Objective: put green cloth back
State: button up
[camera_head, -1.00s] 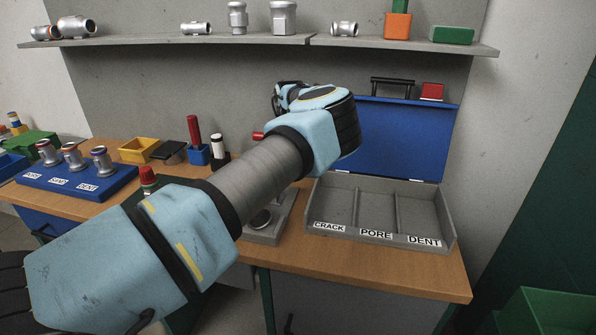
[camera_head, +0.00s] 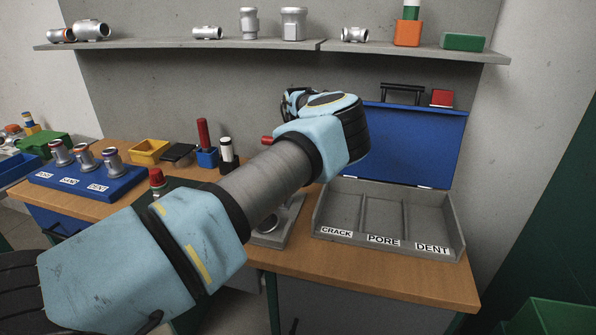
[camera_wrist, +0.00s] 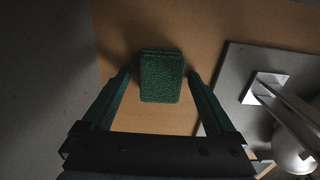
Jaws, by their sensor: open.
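The green cloth (camera_wrist: 162,76) shows in the wrist view as a dark green, folded, textured block on the wooden bench top. My gripper (camera_wrist: 160,78) is open, with one finger on each side of the cloth and a gap on both sides. I cannot tell how far the fingertips are above the bench. In the head view my arm hides the cloth and the gripper's fingers.
A grey plate (camera_wrist: 232,92) with a metal part lies right of the cloth. The grey tray (camera_head: 316,222) marked CRACK, PORE and DENT stands right of my arm. A blue rack (camera_head: 125,191) and yellow bin (camera_head: 150,151) stand left. A shelf (camera_head: 180,45) hangs above.

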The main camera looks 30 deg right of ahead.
jog(key=shift+f+b, duration=0.2)
jog(key=shift+b, duration=0.45)
notch_tip(320, 180, up, 8)
jog(key=shift+b, duration=0.9)
